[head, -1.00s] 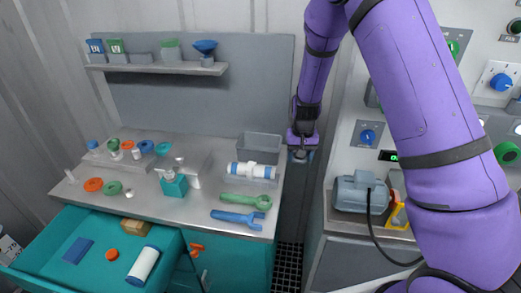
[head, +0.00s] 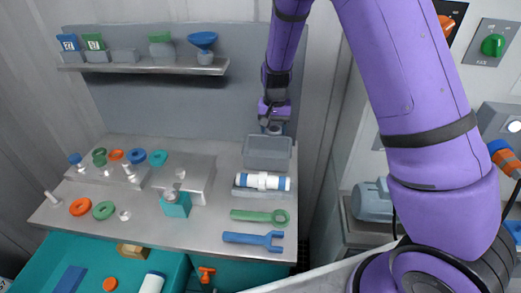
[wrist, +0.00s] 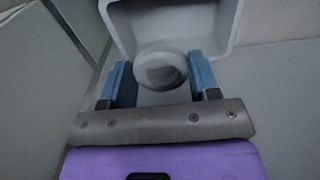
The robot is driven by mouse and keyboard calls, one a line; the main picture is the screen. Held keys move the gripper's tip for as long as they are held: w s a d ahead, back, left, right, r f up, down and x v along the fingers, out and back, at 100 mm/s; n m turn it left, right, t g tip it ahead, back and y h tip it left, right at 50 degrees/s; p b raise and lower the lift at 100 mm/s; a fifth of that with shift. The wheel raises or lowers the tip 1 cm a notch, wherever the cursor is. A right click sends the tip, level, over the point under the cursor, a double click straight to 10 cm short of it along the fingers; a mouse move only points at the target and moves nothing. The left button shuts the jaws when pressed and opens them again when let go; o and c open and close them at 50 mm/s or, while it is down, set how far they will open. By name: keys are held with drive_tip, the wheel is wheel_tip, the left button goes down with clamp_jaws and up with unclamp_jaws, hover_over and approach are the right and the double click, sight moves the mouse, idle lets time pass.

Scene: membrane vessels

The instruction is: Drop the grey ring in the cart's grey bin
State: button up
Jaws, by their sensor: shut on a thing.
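My gripper (head: 273,129) is at the back right of the steel worktop, just above the grey bin (head: 268,153). In the wrist view my gripper (wrist: 161,78) has its blue fingers on either side of the grey ring (wrist: 160,51), shut on it. The open grey bin (wrist: 232,22) lies beyond the ring in that view, and the ring overlaps its opening. The ring is small in the head view, just below the jaws, and its exact height above the bin's rim cannot be told.
A white pipe fitting with blue ends (head: 262,181) lies in front of the bin. Green (head: 258,216) and blue (head: 253,239) wrenches lie nearer. A shelf (head: 145,68) with small bins is behind left. An open teal drawer (head: 110,250) juts out at front left.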

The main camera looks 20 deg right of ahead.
sight(273, 141)
drive_tip(key=shift+f, duration=2.95)
drive_tip(key=o, duration=1)
drive_tip(key=shift+r, duration=0.1)
wheel_tip(273, 141, up, 11)
drive_tip(key=shift+f, duration=0.15)
